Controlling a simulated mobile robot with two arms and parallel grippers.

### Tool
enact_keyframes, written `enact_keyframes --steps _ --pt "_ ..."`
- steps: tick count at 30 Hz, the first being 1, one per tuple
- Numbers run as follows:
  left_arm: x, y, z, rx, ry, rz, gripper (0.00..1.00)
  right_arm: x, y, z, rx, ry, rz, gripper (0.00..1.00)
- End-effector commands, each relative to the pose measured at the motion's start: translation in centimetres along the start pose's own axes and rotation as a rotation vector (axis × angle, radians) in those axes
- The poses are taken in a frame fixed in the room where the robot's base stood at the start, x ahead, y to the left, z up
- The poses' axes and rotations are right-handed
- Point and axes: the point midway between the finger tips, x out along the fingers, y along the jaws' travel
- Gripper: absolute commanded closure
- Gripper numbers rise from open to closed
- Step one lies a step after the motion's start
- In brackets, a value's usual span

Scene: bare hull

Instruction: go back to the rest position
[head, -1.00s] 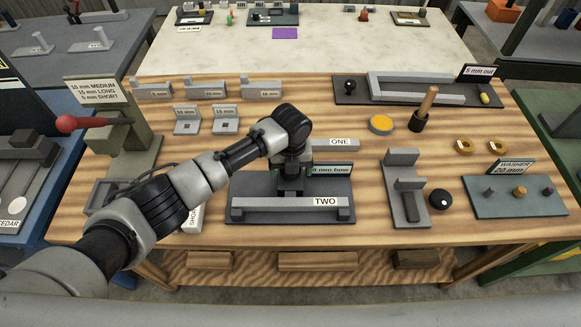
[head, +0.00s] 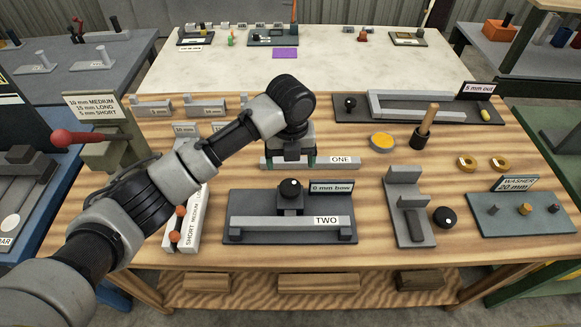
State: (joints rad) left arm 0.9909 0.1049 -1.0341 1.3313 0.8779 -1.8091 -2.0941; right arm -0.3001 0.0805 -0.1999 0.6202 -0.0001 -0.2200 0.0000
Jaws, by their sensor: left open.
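My left arm comes in from the lower left and reaches over the wooden workbench (head: 375,215). My left gripper (head: 290,161) points down, open, with its two green-tipped fingers apart. It is over the bar labelled ONE (head: 345,161), and I cannot tell how far above it. Just in front of the gripper is the dark fixture (head: 238,212) with a black knob (head: 291,186) and the bar labelled TWO (head: 280,224). My right gripper is not in view.
A grey stepped block (head: 403,190), a round black knob (head: 445,217) and a washer board (head: 520,222) stand to the right. A red-handled lever press (head: 110,135) stands at the left. A wooden-handled tool (head: 428,120) stands upright behind. Bare bench lies between.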

Motion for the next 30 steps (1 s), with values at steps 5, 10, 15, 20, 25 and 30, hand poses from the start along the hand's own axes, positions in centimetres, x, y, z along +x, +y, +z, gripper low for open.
enact_keyframes --steps 5,10,15,20,25,30 --pt "-0.1 0.0 0.0 0.000 0.000 0.000 0.17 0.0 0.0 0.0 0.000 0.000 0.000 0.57" --pt "-0.1 0.0 0.0 0.000 0.000 0.000 0.17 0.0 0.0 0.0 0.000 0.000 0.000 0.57" --pt "0.1 0.0 -0.2 -0.006 0.002 -0.003 0.17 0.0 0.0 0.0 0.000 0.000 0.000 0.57" --pt "2.2 -0.6 -2.6 -0.143 0.023 -0.070 0.17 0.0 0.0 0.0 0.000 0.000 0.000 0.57" --pt "5.6 -0.6 -7.7 -0.564 0.079 -0.224 0.17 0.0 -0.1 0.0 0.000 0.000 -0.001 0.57" --pt "7.9 2.2 -12.1 -1.125 0.152 -0.344 0.17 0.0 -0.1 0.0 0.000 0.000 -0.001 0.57"
